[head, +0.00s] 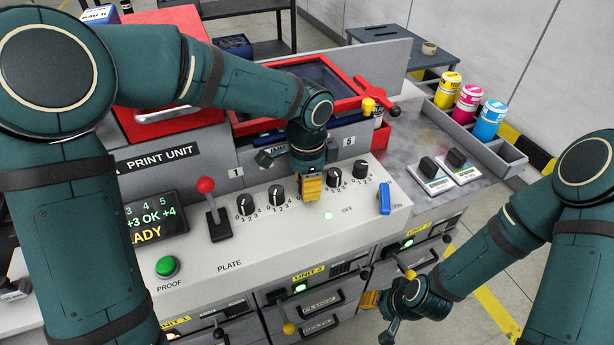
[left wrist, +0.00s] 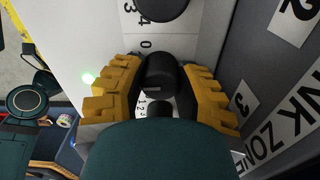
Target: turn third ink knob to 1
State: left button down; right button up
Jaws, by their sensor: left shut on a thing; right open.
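A row of black ink knobs with number scales runs along the sloped white console. In the head view the first knob (head: 244,204) and second knob (head: 276,194) show left of my left gripper (head: 311,187), the fourth knob (head: 334,176) and fifth knob (head: 360,168) to its right. The third knob is hidden under that gripper. In the left wrist view, my yellow left fingers are shut on the black third knob (left wrist: 160,72), one on each side. Its exact pointer reading cannot be told. My right gripper (head: 372,300) is open, low in front of the drawers.
A red-knobbed lever (head: 208,194), a green PROOF button (head: 167,266) and a blue switch (head: 384,198) stand on the console. A red handle (head: 375,97) is behind the knobs. Ink bottles (head: 469,99) stand at the right. The lit display (head: 153,221) is at left.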

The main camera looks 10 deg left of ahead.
pick_arm(q)
jog(key=shift+r+m+p, duration=0.1)
jog(key=shift+m+p, duration=0.45)
jog(key=shift+m, duration=0.35)
jog(key=m+p, duration=0.2)
jog(key=m, duration=0.2)
jog(key=shift+s, duration=0.1)
jog(key=shift+m, duration=0.3)
jog(key=c, duration=0.6)
grip_release()
notch_tip(320, 180, up, 12)
jog(key=shift+f, duration=0.15)
